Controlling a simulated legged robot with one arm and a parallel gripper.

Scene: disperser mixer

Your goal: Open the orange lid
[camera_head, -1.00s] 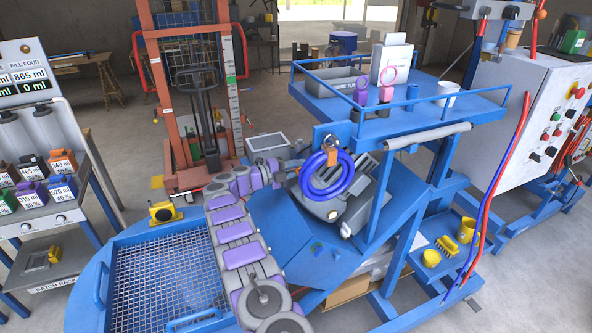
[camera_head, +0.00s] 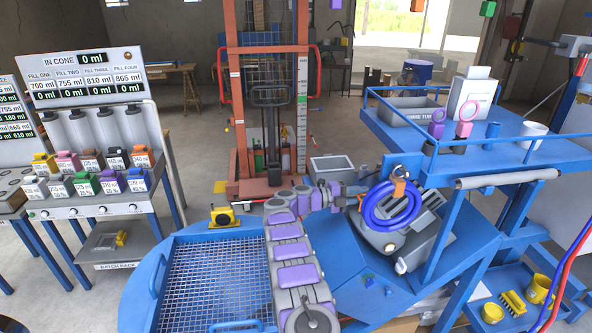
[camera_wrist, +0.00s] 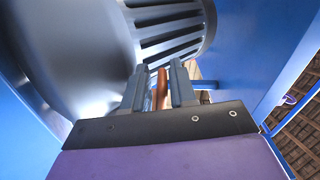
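A small orange clip-like piece (camera_head: 399,187) sits at the top of the blue hose coil, in front of a grey ribbed motor housing (camera_head: 385,238). An orange-topped container (camera_head: 142,155) stands at the right end of the rack's upper row. I cannot tell which is the orange lid. My arm reaches to the left side of the motor housing; its gripper is hard to make out in the head view. In the wrist view my gripper (camera_wrist: 158,84) has its two fingers apart beside a grey slotted housing (camera_wrist: 165,30). A thin orange-brown strip (camera_wrist: 161,88) shows between them, apparently not gripped.
A blue mesh-topped table (camera_head: 205,285) lies left of my arm, with a yellow item (camera_head: 223,217) at its back edge. A blue railed shelf (camera_head: 450,160) stands right. An orange lift frame (camera_head: 232,100) stands behind. Blue walls flank the gripper in the wrist view.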

